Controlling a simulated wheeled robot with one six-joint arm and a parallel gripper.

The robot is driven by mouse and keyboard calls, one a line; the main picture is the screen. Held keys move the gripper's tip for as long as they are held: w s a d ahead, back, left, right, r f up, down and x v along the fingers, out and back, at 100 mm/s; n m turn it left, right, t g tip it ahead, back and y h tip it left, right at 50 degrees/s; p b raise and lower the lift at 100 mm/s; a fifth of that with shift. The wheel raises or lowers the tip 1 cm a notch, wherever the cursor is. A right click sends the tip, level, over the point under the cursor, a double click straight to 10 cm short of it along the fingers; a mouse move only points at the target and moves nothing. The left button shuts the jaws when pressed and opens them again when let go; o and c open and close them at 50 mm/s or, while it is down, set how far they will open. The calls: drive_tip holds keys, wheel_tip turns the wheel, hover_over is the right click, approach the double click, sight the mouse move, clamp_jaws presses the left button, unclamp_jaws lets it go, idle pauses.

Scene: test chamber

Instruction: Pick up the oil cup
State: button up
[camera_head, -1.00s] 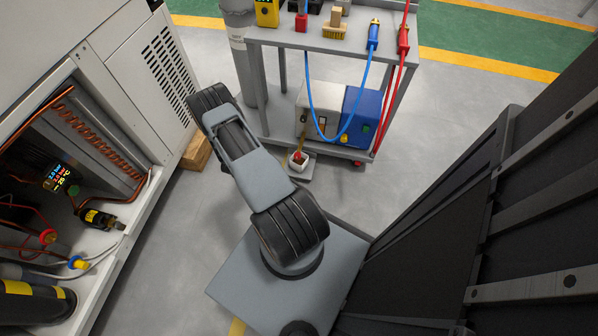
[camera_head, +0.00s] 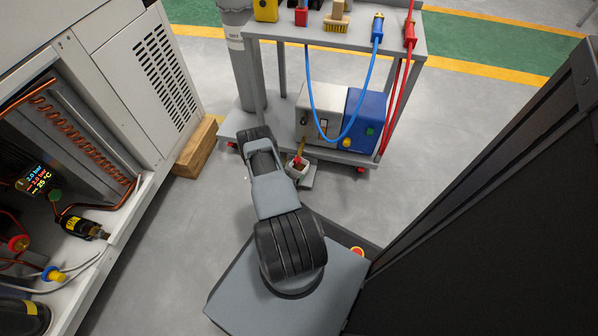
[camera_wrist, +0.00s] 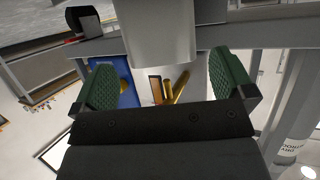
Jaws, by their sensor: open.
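The oil cup (camera_head: 299,169) is a small pale cup with something reddish-brown inside. In the head view it stands low in front of the cart, beside a small grey plate and just right of my arm, which covers part of its left side. My gripper is hidden by the arm in the head view. In the wrist view my gripper (camera_wrist: 166,88) is open, its two green pads apart with nothing clamped between them. A pale tapered block shows at the top centre of that view; I cannot tell whether it is the cup. Brass-coloured parts (camera_wrist: 168,86) show between the pads.
The grey cart (camera_head: 262,33) stands ahead, with a white and blue machine (camera_head: 362,118) on its lower shelf and blue and red hoses hanging. A gas cylinder (camera_head: 250,75) and wooden block (camera_head: 195,148) are left. A dark cabinet (camera_head: 500,200) is close on the right.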

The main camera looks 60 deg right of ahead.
sight(294, 170)
drive_tip(key=shift+f+b+x, duration=0.2)
drive_tip(key=shift+b+x, duration=1.3)
drive_tip(key=shift+x, duration=0.8)
drive_tip(key=shift+w+d, duration=0.1)
drive_tip(key=shift+d, duration=0.35)
drive_tip(key=c, duration=0.9)
drive_tip(key=shift+r, duration=0.1)
